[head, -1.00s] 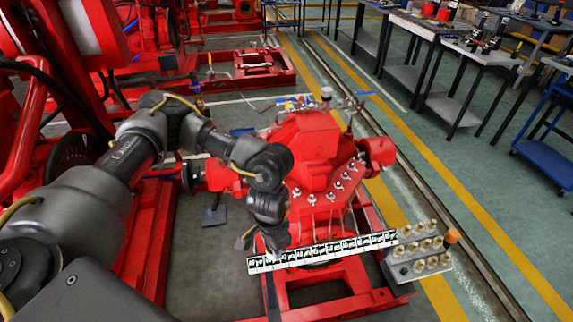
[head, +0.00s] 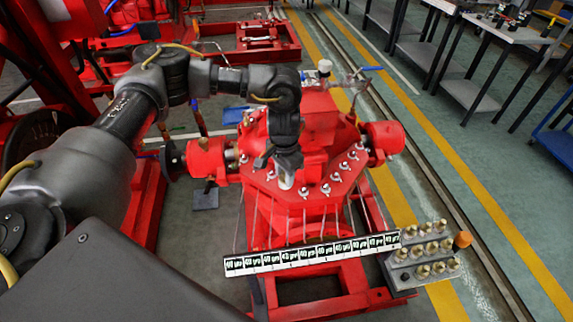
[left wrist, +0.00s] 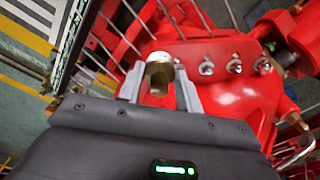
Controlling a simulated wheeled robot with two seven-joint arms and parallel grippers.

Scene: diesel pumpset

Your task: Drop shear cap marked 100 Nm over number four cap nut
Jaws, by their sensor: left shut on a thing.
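In the head view the gripper points down over the front left of the red pump casing (head: 310,145). A row of silver cap nuts (head: 325,188) on studs runs around the casing's front edge; several also show in the left wrist view (left wrist: 207,69). I cannot tell which nut is number four, or whether the held cap touches one. My right gripper is out of view.
A long strip of black-and-white labels (head: 310,256) runs across below the casing. At its right end a grey rack (head: 398,276) holds several brass-coloured caps, with an orange knob (head: 462,239) at its corner. Thin rods hang below the casing. Workbenches stand at upper right.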

